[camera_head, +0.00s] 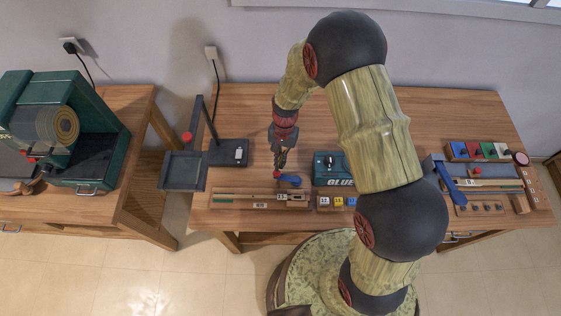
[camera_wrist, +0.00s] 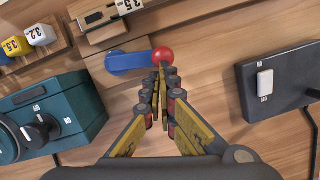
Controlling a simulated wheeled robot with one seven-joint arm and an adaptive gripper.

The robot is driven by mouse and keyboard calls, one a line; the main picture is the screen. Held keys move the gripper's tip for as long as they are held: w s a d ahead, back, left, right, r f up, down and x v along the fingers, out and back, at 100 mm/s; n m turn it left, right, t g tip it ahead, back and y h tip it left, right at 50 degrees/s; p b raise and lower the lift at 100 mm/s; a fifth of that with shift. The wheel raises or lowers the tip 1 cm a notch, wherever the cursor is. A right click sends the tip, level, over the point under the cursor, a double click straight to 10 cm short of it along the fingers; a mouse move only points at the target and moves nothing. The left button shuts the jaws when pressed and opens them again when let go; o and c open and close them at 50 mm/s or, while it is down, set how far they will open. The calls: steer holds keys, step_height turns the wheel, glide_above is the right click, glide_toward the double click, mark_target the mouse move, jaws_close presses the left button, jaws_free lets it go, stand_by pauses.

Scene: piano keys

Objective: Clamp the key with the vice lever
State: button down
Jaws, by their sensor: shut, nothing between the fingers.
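The vice lever (camera_head: 290,181) is a blue bar with a red ball knob at its left end, lying near the table's front edge. In the wrist view the blue lever (camera_wrist: 128,62) ends in the red ball (camera_wrist: 162,55). My gripper (camera_head: 278,168) points down at the knob; in the wrist view its fingertips (camera_wrist: 162,73) are together, empty, right beside the ball. I cannot tell whether they touch it. The key seems to be the long pale strip (camera_head: 240,197) in a wooden holder just in front of the lever; the wrist view shows only part of this holder (camera_wrist: 92,18).
A teal glue box (camera_head: 325,172) and numbered cubes (camera_head: 338,202) stand right of the lever. A black device (camera_head: 229,152) stands to the left. A second holder with a pale strip (camera_head: 492,184) and coloured blocks is at the far right. The back of the table is clear.

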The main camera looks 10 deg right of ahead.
steer(key=p+v, duration=0.6)
steer(key=v, duration=0.4)
steer(key=shift+s+d, duration=0.15)
stand_by(0.5)
steer(key=r+n, duration=0.1)
steer(key=n, duration=0.1)
glide_above(288, 175)
steer(key=s+d+r+n+t+b, duration=0.1)
steer(key=s+d+r+t+b, duration=0.1)
steer(key=s+r+b, duration=0.2)
steer(key=s+d+r+n+t+b, duration=0.1)
steer(key=s+r+b, duration=0.4)
steer(key=r, duration=0.5)
steer(key=s+d+r+n+t+h+b, duration=0.1)
steer(key=s+d+r+t+b, duration=0.2)
steer(key=s+r+t+b, duration=0.2)
step_height(288, 175, up, 2)
steer(key=shift+s+d+r, duration=0.15)
steer(key=shift+s+d, duration=0.2)
steer(key=shift+d, duration=0.05)
